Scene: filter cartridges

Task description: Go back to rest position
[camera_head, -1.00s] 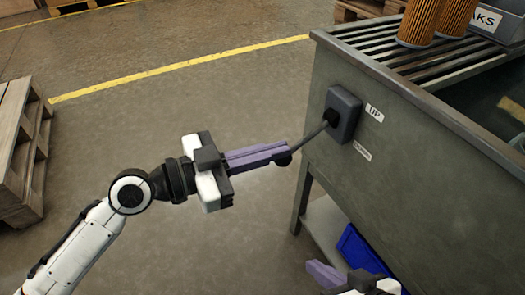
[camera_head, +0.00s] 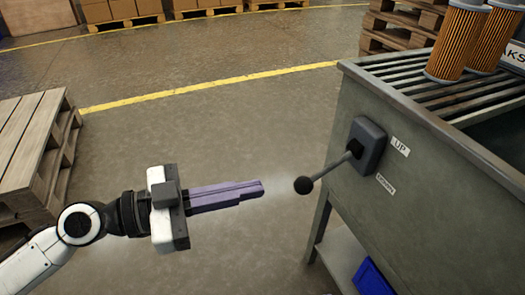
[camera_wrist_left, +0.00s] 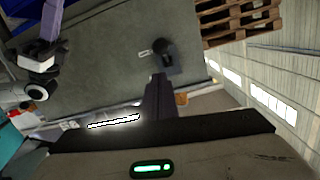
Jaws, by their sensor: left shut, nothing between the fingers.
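My left gripper (camera_head: 262,188) is shut and empty, its purple fingers pointing right at the lever in the head view. The lever (camera_head: 326,174) is a grey rod with a black ball knob, sticking out down and left from a dark box on the bench side. A gap separates my fingertips from the knob. In the left wrist view the lever's dark knob (camera_wrist_left: 160,46) is beyond the finger tips. My right gripper (camera_wrist_left: 48,20) shows only in the left wrist view, at the upper left; its jaw state is unclear.
The grey metal bench (camera_head: 400,200) has a slatted top bearing orange filter cartridges (camera_head: 458,42). An "UP" label (camera_head: 400,146) is beside the lever box. A blue bin (camera_head: 373,278) is on the lower shelf. A wooden pallet stack (camera_head: 35,150) stands at left. The floor between is open.

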